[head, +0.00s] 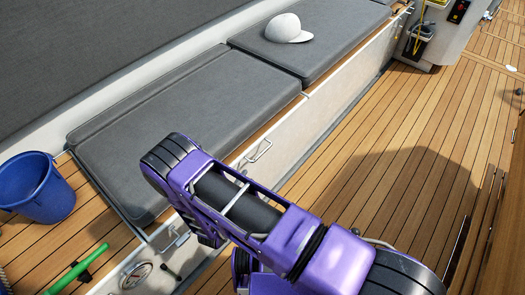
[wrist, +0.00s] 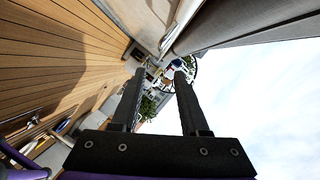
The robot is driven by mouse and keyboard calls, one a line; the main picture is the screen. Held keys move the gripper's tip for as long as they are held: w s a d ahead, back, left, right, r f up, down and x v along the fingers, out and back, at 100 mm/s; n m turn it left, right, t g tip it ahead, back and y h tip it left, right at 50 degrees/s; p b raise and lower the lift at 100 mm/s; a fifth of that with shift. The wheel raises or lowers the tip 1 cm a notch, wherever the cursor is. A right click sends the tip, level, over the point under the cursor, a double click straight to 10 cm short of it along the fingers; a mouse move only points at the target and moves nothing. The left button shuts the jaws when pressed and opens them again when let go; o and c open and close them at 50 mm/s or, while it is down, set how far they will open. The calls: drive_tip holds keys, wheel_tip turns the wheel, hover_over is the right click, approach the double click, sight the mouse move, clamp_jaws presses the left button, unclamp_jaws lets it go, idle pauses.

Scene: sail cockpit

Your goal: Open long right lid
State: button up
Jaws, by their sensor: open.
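A bench with grey cushioned lids runs along the left in the head view. The nearer lid (head: 170,115) is closed and lies flat. The farther lid (head: 335,35) also lies flat, with a white cap (head: 288,28) on it. Which one is the long right lid I cannot tell. A metal handle (head: 258,151) shows on the bench front. My purple arm crosses in front of the near lid and hides part of the bench. My gripper (wrist: 158,75) is open and empty in the wrist view, with nothing between its fingers nearby. The head view does not clearly show it.
A blue bucket (head: 38,190) stands at the left, with a green handle-like object (head: 80,268) below it. A white console (head: 440,30) stands at the far end of the bench. The wooden deck (head: 400,140) right of the bench is mostly clear.

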sight(263, 152)
drive_tip(key=b+x, duration=0.1)
drive_tip(key=x, duration=1.5)
drive_tip(key=shift+w+b, duration=0.25)
drive_tip(key=shift+b, duration=0.15)
drive_tip(key=shift+c, duration=0.3)
clamp_jaws()
